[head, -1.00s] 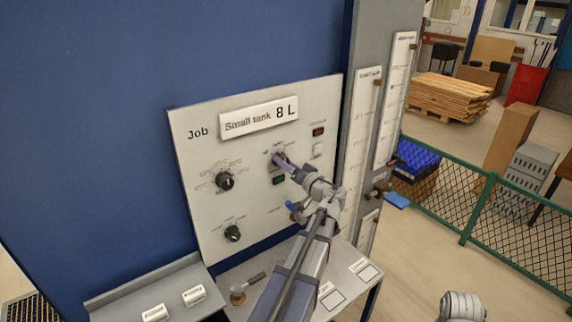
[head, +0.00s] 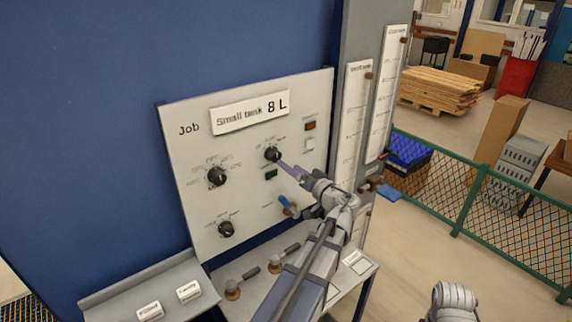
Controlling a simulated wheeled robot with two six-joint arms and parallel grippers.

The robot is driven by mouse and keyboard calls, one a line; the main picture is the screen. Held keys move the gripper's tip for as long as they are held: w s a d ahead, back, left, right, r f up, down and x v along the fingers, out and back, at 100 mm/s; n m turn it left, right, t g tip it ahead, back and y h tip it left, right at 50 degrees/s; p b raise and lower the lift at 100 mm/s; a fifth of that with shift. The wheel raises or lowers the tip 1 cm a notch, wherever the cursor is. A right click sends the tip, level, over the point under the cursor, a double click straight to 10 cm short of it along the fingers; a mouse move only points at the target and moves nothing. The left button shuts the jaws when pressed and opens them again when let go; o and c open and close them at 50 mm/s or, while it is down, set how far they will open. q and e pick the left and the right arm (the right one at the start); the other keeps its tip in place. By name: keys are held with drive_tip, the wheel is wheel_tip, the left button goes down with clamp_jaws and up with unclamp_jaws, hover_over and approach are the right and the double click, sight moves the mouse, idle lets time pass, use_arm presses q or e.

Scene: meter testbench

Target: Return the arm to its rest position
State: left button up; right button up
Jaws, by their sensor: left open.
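My left gripper (head: 296,171) is in front of the white control panel (head: 200,123), just right of and below the upper right black knob (head: 272,155). It appears apart from the knob, and its jaws are open and empty. My left arm reaches up to it from the bottom of the head view. Two more black knobs, an upper left one (head: 217,176) and a lower left one (head: 226,229), sit on the panel. My right gripper is not seen; only part of my right arm shows at the bottom right.
A blue-handled valve (head: 287,204) is on the panel below my left gripper. Two handled pieces, a left one (head: 240,285) and a right one (head: 283,259), stand on the grey bench. A green mesh fence (head: 480,221) runs along the right. Two gauge columns rise beside the panel.

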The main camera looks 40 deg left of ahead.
use_arm(q)
drive_tip(key=shift+s+d, duration=0.1)
drive_tip(key=shift+d, duration=0.15)
idle(0.3)
drive_tip(key=s+d+f+m+g+h+b, duration=0.1)
drive_tip(key=s+d+f+m+h+b, duration=0.3)
drive_tip(key=d+f, duration=0.65)
drive_tip(key=s+d+f+m+g+h+b, duration=0.1)
drive_tip(key=s+d+f+h+b, duration=0.2)
drive_tip(key=d+f+h, duration=0.55)
drive_tip(key=s+d+f+m+g+h+b, duration=0.1)
drive_tip(key=s+d+f+m, duration=0.1)
drive_tip(key=d, duration=0.4)
drive_tip(key=s+d+f+m+g+h+b, duration=0.1)
drive_tip(key=s+d+f+m, duration=0.1)
drive_tip(key=s+d+f, duration=0.3)
drive_tip(key=s+d+f+m+g+h+b, duration=0.1)
drive_tip(key=s+d+f, duration=0.3)
drive_tip(key=d, duration=0.5)
wheel_tip(320, 180, down, 2)
drive_tip(key=shift+s+d+m+h, duration=0.15)
drive_tip(key=shift+m+h, duration=0.2)
drive_tip(key=shift+m, duration=0.55)
